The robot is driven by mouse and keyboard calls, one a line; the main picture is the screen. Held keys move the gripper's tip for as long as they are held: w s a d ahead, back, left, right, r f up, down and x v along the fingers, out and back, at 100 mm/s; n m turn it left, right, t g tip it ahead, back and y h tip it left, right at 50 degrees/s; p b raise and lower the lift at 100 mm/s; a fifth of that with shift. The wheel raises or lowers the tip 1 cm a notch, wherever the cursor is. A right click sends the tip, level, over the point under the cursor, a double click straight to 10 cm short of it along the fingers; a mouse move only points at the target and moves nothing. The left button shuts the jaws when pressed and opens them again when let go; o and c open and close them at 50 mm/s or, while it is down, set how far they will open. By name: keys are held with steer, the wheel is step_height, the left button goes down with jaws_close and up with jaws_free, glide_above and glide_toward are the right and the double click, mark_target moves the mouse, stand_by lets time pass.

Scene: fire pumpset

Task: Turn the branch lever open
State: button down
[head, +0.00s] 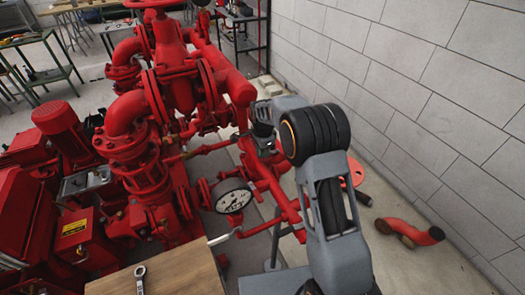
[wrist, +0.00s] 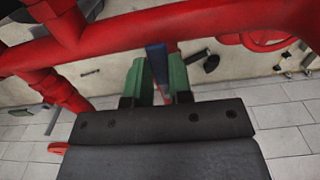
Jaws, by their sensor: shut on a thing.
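The branch lever (wrist: 156,58) shows in the wrist view as a narrow blue bar in front of a red pipe. My gripper (wrist: 160,76) has green fingers, one on each side of the blue bar, and is shut on it. The lever's far end and its pivot are hidden by the fingers and the gripper body. In the head view my arm reaches to the red branch pipework (head: 262,168). There the fingertips and the lever cannot be made out behind my arm.
Red pumps and thick pipes (head: 185,90) fill the left and middle. A pressure gauge (head: 234,196) sits close to my arm. A wooden table (head: 165,275) with a wrench (head: 140,278) is at the front. A block wall (head: 420,80) bounds the right; a red pipe elbow (head: 408,232) lies on the floor.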

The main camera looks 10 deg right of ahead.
steer(key=c, duration=1)
jaws_free()
step_height(320, 180, up, 14)
steer(key=shift+a+f, duration=0.1)
